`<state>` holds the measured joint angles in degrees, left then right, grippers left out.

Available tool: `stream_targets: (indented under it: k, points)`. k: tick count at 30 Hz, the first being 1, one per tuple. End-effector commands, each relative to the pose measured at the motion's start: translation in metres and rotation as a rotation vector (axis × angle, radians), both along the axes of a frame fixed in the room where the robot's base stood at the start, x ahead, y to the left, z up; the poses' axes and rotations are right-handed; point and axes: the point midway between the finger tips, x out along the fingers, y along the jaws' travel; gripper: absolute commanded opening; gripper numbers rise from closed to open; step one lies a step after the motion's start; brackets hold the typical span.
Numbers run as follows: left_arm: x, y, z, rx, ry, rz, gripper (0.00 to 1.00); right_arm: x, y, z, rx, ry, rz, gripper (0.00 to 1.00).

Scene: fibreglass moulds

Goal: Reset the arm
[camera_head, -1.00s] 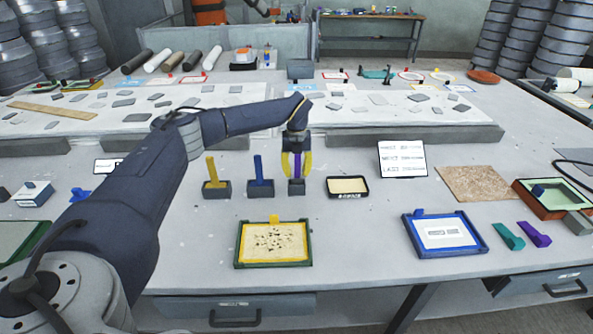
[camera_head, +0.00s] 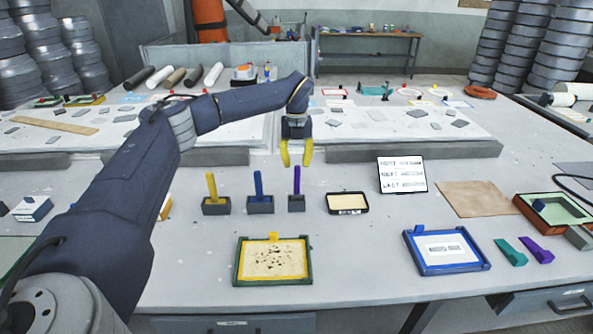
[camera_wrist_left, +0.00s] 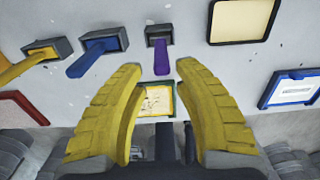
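My left gripper (camera_head: 295,155) has yellow fingers spread apart with nothing between them. It hangs in the air above and behind a purple-handled tool (camera_head: 296,180), which stands upright in a small dark holder (camera_head: 297,203). In the left wrist view, the open fingertips (camera_wrist_left: 158,72) frame the purple handle (camera_wrist_left: 162,57) but do not appear to touch it. A blue-handled tool (camera_head: 258,184) and a yellow-handled tool (camera_head: 211,186) stand in holders to the left. My right gripper is out of view.
A black-rimmed tray (camera_head: 347,202) and a printed card stand (camera_head: 402,175) are to the right. A green-framed mould (camera_head: 273,261) and a blue-framed one (camera_head: 446,251) lie in front. Low grey slabs (camera_head: 415,152) lie behind. Bare table surrounds the holders.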

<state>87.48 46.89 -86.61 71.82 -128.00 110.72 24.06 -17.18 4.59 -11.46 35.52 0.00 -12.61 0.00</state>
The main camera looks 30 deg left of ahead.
Motion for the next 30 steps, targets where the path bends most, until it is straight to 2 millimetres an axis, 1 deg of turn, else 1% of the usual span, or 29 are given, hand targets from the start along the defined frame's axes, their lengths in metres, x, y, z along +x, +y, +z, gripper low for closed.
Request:
stream_targets:
  k: [3,6,15,17,20,23,24,27,30]
  points:
    - [0.0,0.0,0.008,0.001,-0.001,0.0,0.31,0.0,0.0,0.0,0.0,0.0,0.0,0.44]
    - [0.0,0.0,0.011,0.001,-0.001,-0.001,0.31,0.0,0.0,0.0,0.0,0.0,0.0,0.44]
    - [0.0,0.0,0.012,-0.001,0.001,-0.001,0.31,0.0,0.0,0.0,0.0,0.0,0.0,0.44]
    - [0.0,-0.003,0.013,-0.009,0.0,-0.002,0.31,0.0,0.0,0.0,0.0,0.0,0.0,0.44]
    - [0.003,-0.021,0.02,-0.063,-0.002,-0.008,0.31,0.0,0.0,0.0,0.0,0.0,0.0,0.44]
    - [0.007,-0.056,0.036,-0.178,-0.002,-0.02,0.31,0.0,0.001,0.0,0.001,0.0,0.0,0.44]
    - [0.008,-0.073,0.044,-0.238,-0.001,-0.026,0.31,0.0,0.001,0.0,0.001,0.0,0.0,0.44]
    - [0.01,-0.114,0.066,-0.402,0.003,-0.038,0.31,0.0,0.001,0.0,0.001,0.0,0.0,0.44]
    - [0.013,-0.142,0.085,-0.567,0.004,-0.039,0.31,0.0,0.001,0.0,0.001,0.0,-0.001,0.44]
